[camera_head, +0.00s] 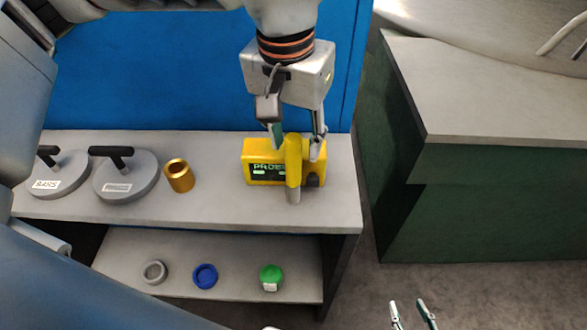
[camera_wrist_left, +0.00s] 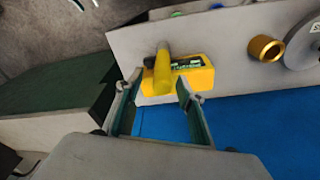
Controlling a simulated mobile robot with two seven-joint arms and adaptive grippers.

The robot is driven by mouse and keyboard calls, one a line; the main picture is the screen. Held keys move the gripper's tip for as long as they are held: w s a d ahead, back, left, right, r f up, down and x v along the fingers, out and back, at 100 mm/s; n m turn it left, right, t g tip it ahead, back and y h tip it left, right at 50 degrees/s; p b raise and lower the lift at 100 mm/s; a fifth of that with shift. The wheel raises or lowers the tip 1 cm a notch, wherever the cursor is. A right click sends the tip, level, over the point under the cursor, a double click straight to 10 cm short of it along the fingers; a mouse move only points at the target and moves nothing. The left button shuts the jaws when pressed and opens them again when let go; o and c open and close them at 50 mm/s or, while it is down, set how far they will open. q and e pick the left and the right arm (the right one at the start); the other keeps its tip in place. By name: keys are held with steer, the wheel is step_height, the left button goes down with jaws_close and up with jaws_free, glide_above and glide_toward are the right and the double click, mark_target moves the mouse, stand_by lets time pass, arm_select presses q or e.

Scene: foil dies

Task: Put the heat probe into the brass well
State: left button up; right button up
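The heat probe (camera_head: 293,165) is a yellow handle with a grey tip, upright at the front of a yellow box (camera_head: 262,150) with a dark display reading "PROBE". The probe also shows in the left wrist view (camera_wrist_left: 162,70). My left gripper (camera_head: 298,141) points down at it, its fingers apart, one on each side of the handle; I see no clear contact. The brass well (camera_head: 180,178) is a gold cylinder with an open top, on the shelf left of the box; it shows in the left wrist view (camera_wrist_left: 265,49). My right gripper (camera_head: 412,314) is open and empty at the bottom edge.
Two grey discs with black handles (camera_head: 126,180) (camera_head: 58,178) stand left of the well. A lower shelf (camera_head: 235,286) holds a grey ring (camera_head: 154,272), a blue ring (camera_head: 205,277) and a green-topped jar (camera_head: 271,278). A blue panel (camera_head: 150,80) stands behind. A green-sided counter (camera_head: 480,200) is at right.

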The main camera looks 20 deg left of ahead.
mark_target(295, 157)
arm_select(q)
steer(key=shift+w+a+f, duration=0.1)
steer(key=shift+w+f, duration=0.1)
steer(key=shift+f, duration=1.1)
steer(key=shift+w+f, duration=0.2)
steer(key=shift+f, duration=1.1)
jaws_close()
